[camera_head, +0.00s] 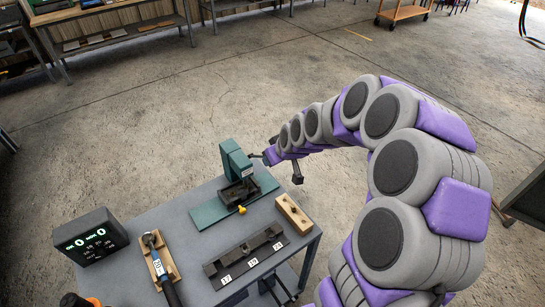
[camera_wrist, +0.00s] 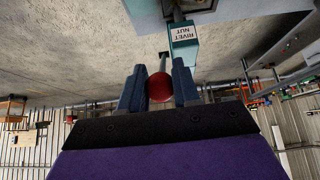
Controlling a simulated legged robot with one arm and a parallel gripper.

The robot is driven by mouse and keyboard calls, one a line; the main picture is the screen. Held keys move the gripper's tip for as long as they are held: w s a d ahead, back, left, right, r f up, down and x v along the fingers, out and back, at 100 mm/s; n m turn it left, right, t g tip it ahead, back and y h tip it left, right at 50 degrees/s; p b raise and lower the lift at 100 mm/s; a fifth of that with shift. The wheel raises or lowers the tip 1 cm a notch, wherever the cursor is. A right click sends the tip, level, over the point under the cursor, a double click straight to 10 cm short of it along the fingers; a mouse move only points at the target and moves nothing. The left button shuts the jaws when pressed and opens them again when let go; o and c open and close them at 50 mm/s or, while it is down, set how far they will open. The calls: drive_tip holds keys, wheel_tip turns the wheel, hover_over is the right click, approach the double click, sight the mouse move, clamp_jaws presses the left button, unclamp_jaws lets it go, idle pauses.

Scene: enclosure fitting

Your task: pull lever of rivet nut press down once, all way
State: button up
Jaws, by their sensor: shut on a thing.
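The green rivet nut press (camera_head: 234,163) stands on a green base plate at the back of the grey table. In the wrist view its block with the "RIVET NUT" label (camera_wrist: 184,45) appears upside down above my fingers. The red ball knob (camera_wrist: 160,88) sits on the end of a thin lever rod (camera_wrist: 163,64). My gripper (camera_wrist: 159,92) is shut on the knob, one blue finger on each side. In the head view my gripper (camera_head: 269,156) is just right of the press, small and dark; the knob is hidden there.
A counter box (camera_head: 91,239) showing zeros stands at the table's left. A tool lies on a wooden cradle (camera_head: 161,259). A dark numbered rack (camera_head: 244,258) and a wooden block with holes (camera_head: 293,214) lie in front of the press. A yellow knob (camera_head: 242,210) is at the press's front.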

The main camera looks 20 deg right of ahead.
drive_tip(key=shift+s+d+f+b, duration=0.15)
drive_tip(key=shift+s+f+b, duration=0.4)
drive_tip(key=shift+f, duration=0.3)
drive_tip(key=shift+w+a+r+p, duration=0.2)
drive_tip(key=shift+w+r+p, duration=0.55)
drive_tip(key=shift+r, duration=0.4)
drive_tip(key=shift+w+a+r+p, duration=0.25)
drive_tip(key=shift+w+r+p, duration=0.15)
drive_tip(key=shift+w+r, duration=0.4)
drive_tip(key=shift+w+a+r+p, duration=0.25)
drive_tip(key=shift+w+r+p, duration=0.1)
drive_tip(key=shift+w+r, duration=0.45)
drive_tip(key=w+a+r+p, duration=0.2)
drive_tip(key=w+r, duration=0.1)
drive_tip(key=w, duration=0.4)
drive_tip(key=shift+w+a+r+p, duration=0.25)
drive_tip(key=shift+w+a+p, duration=0.05)
drive_tip(key=shift+w, duration=0.1)
drive_tip(key=o, duration=1.2)
drive_tip(key=shift+s, duration=0.1)
